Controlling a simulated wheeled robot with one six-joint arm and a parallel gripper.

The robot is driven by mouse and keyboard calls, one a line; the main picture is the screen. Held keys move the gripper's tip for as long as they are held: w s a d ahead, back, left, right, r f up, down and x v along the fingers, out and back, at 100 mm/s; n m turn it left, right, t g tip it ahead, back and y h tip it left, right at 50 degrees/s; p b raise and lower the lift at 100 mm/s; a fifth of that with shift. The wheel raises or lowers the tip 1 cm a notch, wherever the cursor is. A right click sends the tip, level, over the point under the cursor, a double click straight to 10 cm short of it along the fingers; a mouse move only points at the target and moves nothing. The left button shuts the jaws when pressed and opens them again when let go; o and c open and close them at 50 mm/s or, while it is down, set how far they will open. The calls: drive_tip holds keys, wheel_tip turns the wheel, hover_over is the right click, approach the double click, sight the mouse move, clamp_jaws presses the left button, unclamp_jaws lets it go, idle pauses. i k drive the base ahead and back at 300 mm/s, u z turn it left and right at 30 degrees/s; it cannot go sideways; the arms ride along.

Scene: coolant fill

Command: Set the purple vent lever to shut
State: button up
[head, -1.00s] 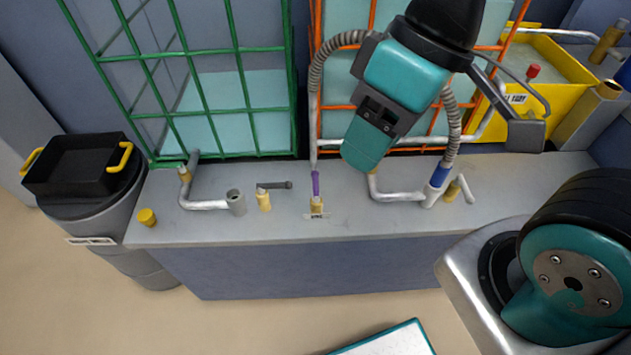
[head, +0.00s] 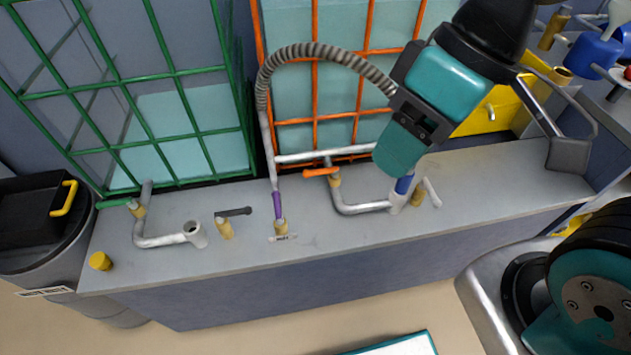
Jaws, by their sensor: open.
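The purple vent lever (head: 277,205) is on a yellow valve body (head: 281,228) on the grey bench top, with a small label plate (head: 283,238) in front. The lever points away from me, towards the back of the bench, roughly in line with the thin grey pipe behind it. My gripper (head: 485,158) is at the upper right, above the bench and well to the right of the lever. Its two fingers are spread apart and empty. It is not touching the lever, which is in plain view. The label is too small to read.
Left of the lever are a dark-handled valve (head: 233,212), an open grey pipe end (head: 195,234) and a green lever (head: 114,204). Green and orange cages (head: 180,137) stand behind.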

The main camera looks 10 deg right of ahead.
sight(275, 195)
drive_tip(key=z, duration=0.3)
drive_tip(key=i, duration=0.35)
drive_tip(key=u, duration=1)
